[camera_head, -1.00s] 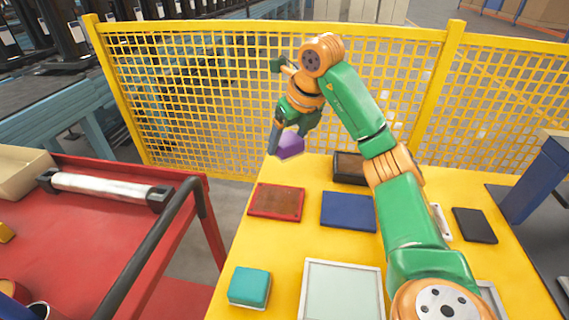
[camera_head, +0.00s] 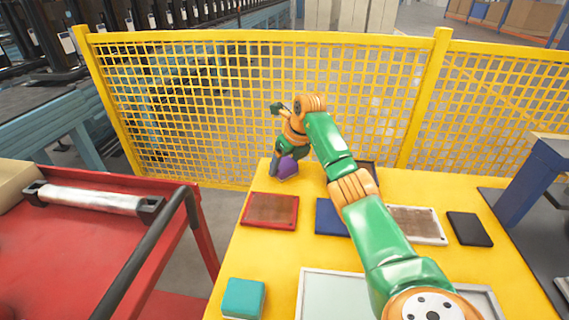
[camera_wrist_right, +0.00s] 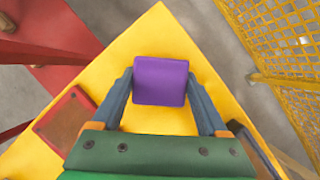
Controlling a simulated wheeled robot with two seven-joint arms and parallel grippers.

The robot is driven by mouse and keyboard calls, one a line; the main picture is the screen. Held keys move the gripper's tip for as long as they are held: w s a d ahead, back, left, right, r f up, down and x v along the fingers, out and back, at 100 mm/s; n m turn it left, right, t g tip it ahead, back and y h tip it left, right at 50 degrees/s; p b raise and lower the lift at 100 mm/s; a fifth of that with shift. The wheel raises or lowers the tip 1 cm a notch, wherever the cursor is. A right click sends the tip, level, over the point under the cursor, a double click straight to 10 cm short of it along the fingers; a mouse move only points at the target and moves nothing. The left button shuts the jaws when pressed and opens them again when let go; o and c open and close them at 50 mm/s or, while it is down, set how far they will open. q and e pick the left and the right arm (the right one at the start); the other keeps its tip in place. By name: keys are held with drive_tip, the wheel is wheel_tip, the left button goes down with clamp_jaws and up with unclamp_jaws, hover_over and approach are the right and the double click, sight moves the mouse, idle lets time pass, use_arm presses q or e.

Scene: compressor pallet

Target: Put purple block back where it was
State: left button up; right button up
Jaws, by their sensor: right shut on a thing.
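The purple block (camera_head: 288,168) is held by my right gripper (camera_head: 281,167) at the far left corner of the yellow table (camera_head: 258,257). In the right wrist view the purple block (camera_wrist_right: 160,80) sits between the two fingers of the right gripper (camera_wrist_right: 159,82), with yellow tabletop around and below it. The fingers are shut on its sides. I cannot tell whether its underside touches the table. My left gripper is not in view.
A red-rimmed tray (camera_head: 270,209) lies just in front of the block, with a blue pad (camera_head: 330,218) to its right. A teal block (camera_head: 243,298) stands near the front left. A yellow mesh fence (camera_head: 215,110) rises behind the table. A red cart (camera_head: 70,245) stands left.

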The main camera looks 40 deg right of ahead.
drive_tip(key=o, duration=1.3)
drive_tip(key=shift+o, duration=0.2)
drive_tip(key=shift+r, duration=0.1)
drive_tip(key=p+v, duration=0.1)
drive_tip(key=v, duration=1.1)
